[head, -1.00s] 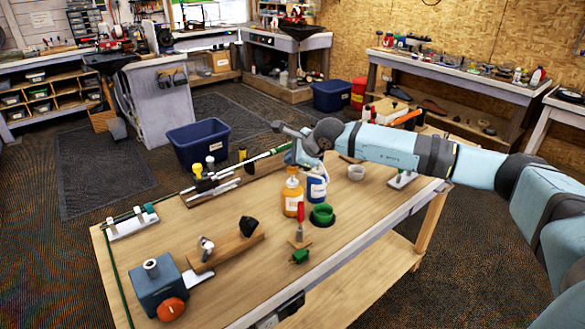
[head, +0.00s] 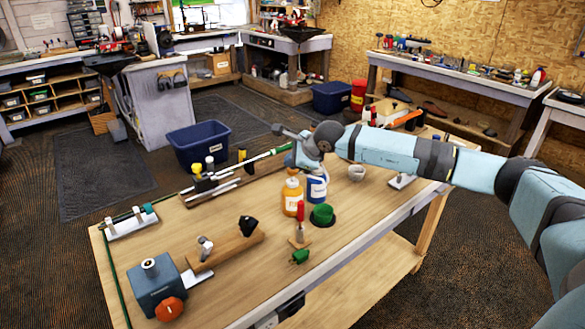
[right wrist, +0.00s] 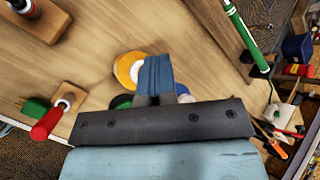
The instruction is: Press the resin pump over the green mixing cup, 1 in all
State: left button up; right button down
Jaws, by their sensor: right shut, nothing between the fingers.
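An orange bottle with a pale top (head: 292,196) stands on the workbench, beside a white and blue bottle (head: 317,188). I cannot tell which one is the resin pump. The green mixing cup (head: 322,214) sits in a dark round holder just in front of them. My right gripper (head: 296,163) is shut and empty, pointing down close above the bottle tops and partly hiding them. In the right wrist view its shut fingers (right wrist: 155,75) overlap the orange bottle (right wrist: 126,66); the green cup (right wrist: 121,101) is mostly hidden. Contact cannot be told. My left gripper is not in view.
A red-handled tool (head: 300,214) stands in a wooden block near the cup, with a green piece (head: 299,257) in front. A blue vise-like block (head: 157,288) is at front left.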

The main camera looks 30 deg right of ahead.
jog(key=shift+f+b, duration=0.35)
jog(key=shift+f, duration=0.2)
jog(key=shift+s+r, duration=0.1)
dwell(0.3)
jog(key=shift+r+p, duration=0.5)
jog(key=shift+r, duration=0.8)
jog(key=shift+r, duration=0.65)
jog(key=shift+r+p, duration=0.75)
jog(key=shift+r, duration=1.15)
